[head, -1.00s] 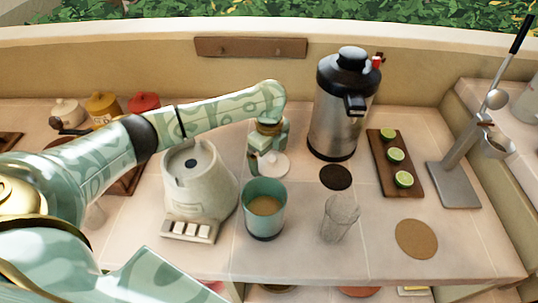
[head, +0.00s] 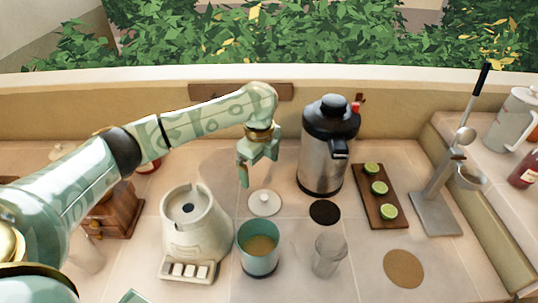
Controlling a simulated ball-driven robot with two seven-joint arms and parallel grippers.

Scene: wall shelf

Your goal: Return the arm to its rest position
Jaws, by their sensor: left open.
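My left arm reaches in from the left across the counter. My left gripper (head: 250,165) hangs at its end, fingers pointing down, open and empty. It is above the counter, behind the white lid (head: 264,203) and to the left of the steel airpot (head: 325,150). The teal pot (head: 259,258) with brownish content stands in front of the lid. My right gripper does not show.
A cream blender base (head: 195,225) stands left of the pot. A clear glass (head: 327,254), a dark round coaster (head: 325,212), a cork mat (head: 403,268), a board (head: 382,211) with lime halves and a metal stand (head: 436,208) lie to the right.

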